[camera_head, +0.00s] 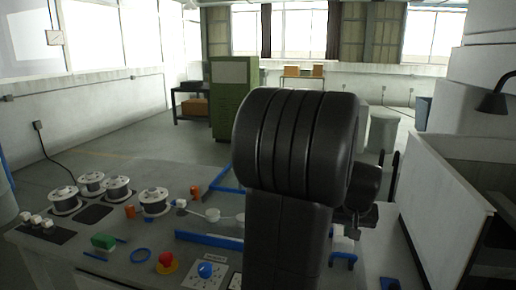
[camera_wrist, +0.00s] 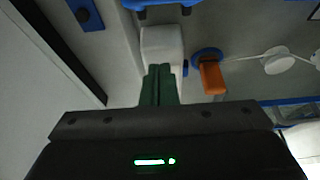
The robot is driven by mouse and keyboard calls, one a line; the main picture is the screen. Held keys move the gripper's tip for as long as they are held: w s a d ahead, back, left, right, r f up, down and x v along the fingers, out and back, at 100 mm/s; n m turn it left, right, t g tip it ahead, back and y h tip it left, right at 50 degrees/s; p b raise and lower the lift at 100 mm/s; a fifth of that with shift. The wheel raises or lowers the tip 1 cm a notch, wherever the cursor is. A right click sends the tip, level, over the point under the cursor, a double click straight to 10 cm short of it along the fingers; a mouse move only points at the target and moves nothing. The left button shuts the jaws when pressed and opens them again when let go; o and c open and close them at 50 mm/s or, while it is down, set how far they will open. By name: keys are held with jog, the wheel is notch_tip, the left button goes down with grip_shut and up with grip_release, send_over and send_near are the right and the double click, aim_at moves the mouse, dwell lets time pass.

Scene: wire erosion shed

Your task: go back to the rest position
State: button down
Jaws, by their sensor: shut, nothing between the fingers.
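My gripper shows in the wrist view (camera_wrist: 160,72) as two green fingers pressed together, with no gap and nothing held between them. A pale grey block (camera_wrist: 162,45) shows just beyond the fingertips; I cannot tell whether they touch it. In the head view my dark arm stands large right of the middle, over the workbench (camera_head: 120,268). It hides part of the bench and most of my gripper.
Several wire spools (camera_head: 65,199) stand at the bench's left. A green block (camera_head: 104,242), red button (camera_head: 167,263) and blue knob (camera_head: 206,270) sit near its front.

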jog(key=shift+w+d+g+y+p, duration=0.25)
jog(key=shift+w+g+p, duration=0.55)
jog(key=shift+p, duration=0.85)
jog(key=shift+w+d+f+g+p, duration=0.1)
jog(key=shift+w+f+g+p, duration=0.55)
jog(key=shift+p, duration=0.25)
jog(key=shift+s+r, duration=0.1)
jog(key=shift+s, duration=0.05)
